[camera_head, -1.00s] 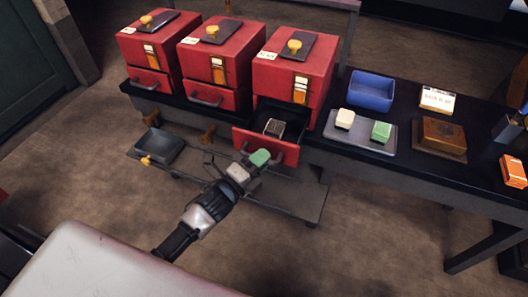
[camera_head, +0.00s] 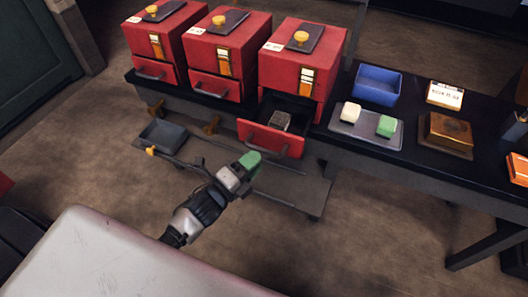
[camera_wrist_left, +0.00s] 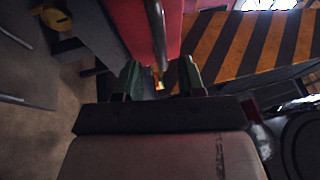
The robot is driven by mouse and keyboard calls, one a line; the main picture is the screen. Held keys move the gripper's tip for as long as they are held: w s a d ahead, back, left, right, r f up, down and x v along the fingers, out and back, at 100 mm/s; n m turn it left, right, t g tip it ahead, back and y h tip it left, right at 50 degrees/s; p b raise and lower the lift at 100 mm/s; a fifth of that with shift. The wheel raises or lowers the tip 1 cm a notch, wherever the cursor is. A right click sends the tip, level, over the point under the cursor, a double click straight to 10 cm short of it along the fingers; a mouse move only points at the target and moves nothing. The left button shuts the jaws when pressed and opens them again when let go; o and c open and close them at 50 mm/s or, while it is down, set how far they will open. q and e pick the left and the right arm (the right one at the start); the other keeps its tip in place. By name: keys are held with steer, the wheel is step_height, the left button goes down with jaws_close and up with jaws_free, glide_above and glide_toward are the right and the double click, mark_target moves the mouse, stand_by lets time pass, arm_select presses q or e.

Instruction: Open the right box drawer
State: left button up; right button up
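The right red box (camera_head: 303,65) stands on the dark bench with a brass knob on its top. Its drawer (camera_head: 268,138) is pulled out, and a small grey block (camera_head: 281,121) lies inside. A dark bar handle is on the drawer's front. My left gripper (camera_head: 250,162) is just in front of and below the drawer front. In the left wrist view, its two green fingertips (camera_wrist_left: 160,80) are apart. A grey bar and red surface (camera_wrist_left: 170,25) show just beyond them; I cannot tell whether they touch. My right gripper is not in view.
Two similar red boxes (camera_head: 218,50) stand to the left with drawers shut. A blue bin (camera_head: 377,84), a grey tray (camera_head: 349,129) with cream and green blocks, and a brass block (camera_head: 447,131) are on the right. A low shelf (camera_head: 295,188) lies below the drawer.

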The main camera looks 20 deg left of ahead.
arm_select(q)
steer(key=r+v, duration=0.1)
steer(key=v, duration=0.5)
steer(key=shift+f, duration=0.45)
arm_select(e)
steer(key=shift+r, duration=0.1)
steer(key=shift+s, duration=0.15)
